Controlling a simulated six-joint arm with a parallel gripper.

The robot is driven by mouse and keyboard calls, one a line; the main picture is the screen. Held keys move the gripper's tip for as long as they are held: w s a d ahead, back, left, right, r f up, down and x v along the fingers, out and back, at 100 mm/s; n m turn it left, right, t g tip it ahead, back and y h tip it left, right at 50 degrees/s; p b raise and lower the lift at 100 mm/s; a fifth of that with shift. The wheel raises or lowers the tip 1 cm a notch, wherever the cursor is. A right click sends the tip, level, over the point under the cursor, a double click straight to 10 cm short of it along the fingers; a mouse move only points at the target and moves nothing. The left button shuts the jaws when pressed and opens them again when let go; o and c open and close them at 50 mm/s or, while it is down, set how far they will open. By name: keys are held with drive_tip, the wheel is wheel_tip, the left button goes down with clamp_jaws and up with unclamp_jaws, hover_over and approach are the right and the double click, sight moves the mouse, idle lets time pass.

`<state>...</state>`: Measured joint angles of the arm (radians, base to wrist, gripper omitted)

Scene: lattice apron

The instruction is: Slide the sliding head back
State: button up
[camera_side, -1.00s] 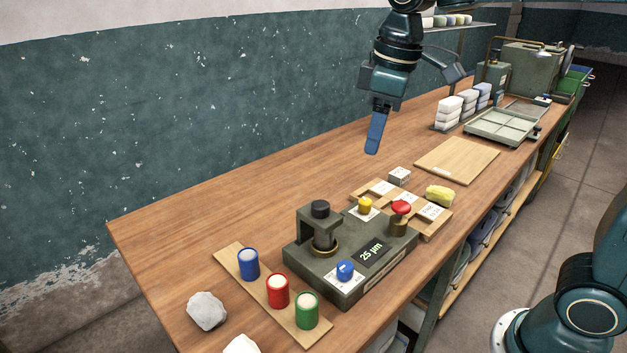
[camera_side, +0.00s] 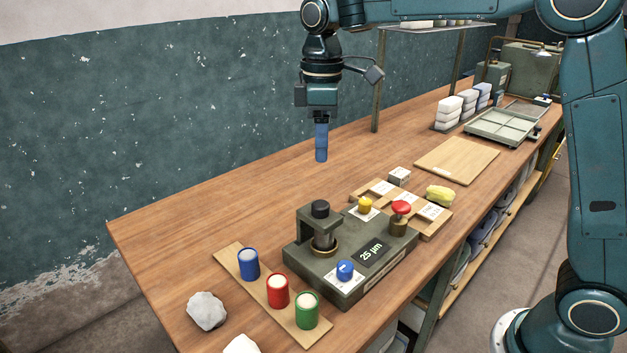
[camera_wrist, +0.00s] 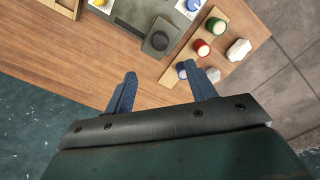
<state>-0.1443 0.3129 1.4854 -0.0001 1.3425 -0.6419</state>
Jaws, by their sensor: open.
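The grey-green machine (camera_side: 330,285) sits on the wooden bench with a 25 µm display, a blue knob (camera_side: 345,271), a yellow button (camera_side: 365,205) and a red knob (camera_side: 401,208). Its raised head (camera_side: 305,224) with a black cap (camera_side: 320,209) stands over a round brass-ringed post; I take this for the sliding head. My gripper (camera_side: 321,158) points down in the air, well above the bench behind the machine. Its blue fingers are apart and empty in the wrist view (camera_wrist: 160,74).
Blue (camera_side: 248,264), red (camera_side: 278,291) and green (camera_side: 307,310) canisters stand on a wooden strip left of the machine. A pale rock (camera_side: 206,311) lies farther left. Wooden label trays (camera_side: 436,226), a yellow lump (camera_side: 439,195) and a board (camera_side: 457,161) lie right. Bench behind the machine is clear.

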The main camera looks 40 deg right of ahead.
sight(321, 203)
wheel_tip(321, 203, down, 13)
drive_tip(key=shift+f, duration=0.2)
idle(0.6)
drive_tip(key=shift+d, duration=0.1)
clamp_jaws()
